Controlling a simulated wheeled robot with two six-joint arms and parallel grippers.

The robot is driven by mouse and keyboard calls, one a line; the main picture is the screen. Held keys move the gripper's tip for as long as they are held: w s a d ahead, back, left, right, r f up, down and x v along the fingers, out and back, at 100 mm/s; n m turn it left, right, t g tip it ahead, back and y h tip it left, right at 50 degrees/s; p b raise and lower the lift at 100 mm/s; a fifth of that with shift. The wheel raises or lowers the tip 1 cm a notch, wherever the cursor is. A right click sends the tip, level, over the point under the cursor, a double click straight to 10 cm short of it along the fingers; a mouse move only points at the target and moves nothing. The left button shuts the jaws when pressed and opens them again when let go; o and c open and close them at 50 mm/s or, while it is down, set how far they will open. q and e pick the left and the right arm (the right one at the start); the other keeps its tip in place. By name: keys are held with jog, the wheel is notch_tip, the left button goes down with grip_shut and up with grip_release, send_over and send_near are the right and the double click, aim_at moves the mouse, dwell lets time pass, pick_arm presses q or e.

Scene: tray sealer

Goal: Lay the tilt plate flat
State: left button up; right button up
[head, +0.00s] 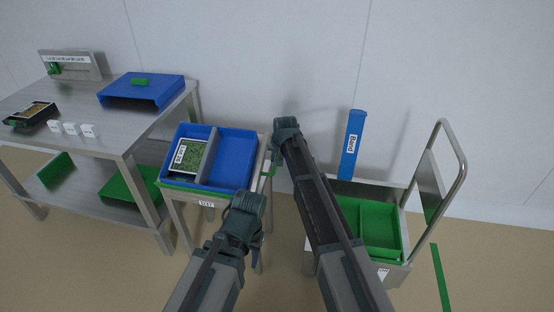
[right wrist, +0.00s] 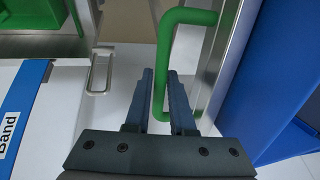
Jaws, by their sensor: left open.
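The tilt plate is mostly hidden under a blue two-part bin (head: 232,155) on a small metal stand (head: 185,218); I cannot tell its exact angle. A green handle (head: 267,172) sticks out at the stand's right side. In the right wrist view the handle (right wrist: 162,70) passes between the two close-set fingers of my right gripper (right wrist: 160,100), which look shut on its upright bar. In the head view my right arm mostly hides that gripper. My left gripper (head: 254,243) is open and empty, low in front of the stand's right front leg, apart from handle and bin.
A metal table (head: 60,110) with a blue cover (head: 145,90) and a black tray (head: 30,115) stands at left. A trolley (head: 345,187) with a green crate (head: 380,225) and a blue "Band" box (head: 353,145) stands at right, close to my right arm.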

grip_shut()
dwell(1.1)
